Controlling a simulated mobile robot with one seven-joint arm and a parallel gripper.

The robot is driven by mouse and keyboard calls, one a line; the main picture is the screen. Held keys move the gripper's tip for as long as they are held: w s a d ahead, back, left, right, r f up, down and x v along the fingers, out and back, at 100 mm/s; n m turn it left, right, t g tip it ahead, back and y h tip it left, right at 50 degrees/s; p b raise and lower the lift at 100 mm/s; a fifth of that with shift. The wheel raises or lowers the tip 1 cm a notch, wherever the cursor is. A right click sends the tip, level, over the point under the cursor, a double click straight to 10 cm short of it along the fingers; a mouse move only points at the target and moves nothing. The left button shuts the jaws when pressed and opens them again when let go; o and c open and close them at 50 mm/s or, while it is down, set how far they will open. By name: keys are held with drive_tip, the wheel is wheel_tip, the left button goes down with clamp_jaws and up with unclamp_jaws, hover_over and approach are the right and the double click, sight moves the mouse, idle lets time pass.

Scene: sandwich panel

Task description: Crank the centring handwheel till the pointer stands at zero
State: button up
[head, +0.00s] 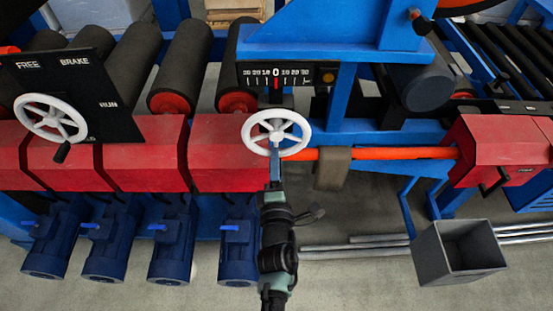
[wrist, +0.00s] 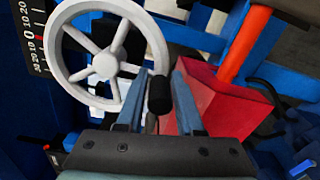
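The white centring handwheel (head: 302,133) stands at the middle of the head view, below a black scale plate (head: 250,77). The scale's red pointer (head: 276,84) stands at or very near the 0. In the wrist view the handwheel (wrist: 65,78) fills the upper left, with the scale (wrist: 33,62) at the left edge. In the head view my gripper (head: 276,165) is at the wheel's lower rim, and the knob is hidden.
A second white handwheel (head: 24,106) sits on a FREE/BRAKE/RUN panel (head: 106,125) at the left. A red housing (head: 500,145), an orange bar (head: 395,153) and a grey bin (head: 432,257) are at the right. Blue motors (head: 175,240) line the lower left.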

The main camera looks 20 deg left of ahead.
drive_tip(key=shift+o, duration=1.4)
drive_tip(key=shift+a+f, duration=0.1)
drive_tip(key=v, duration=1.3)
drive_tip(key=shift+b, duration=0.4)
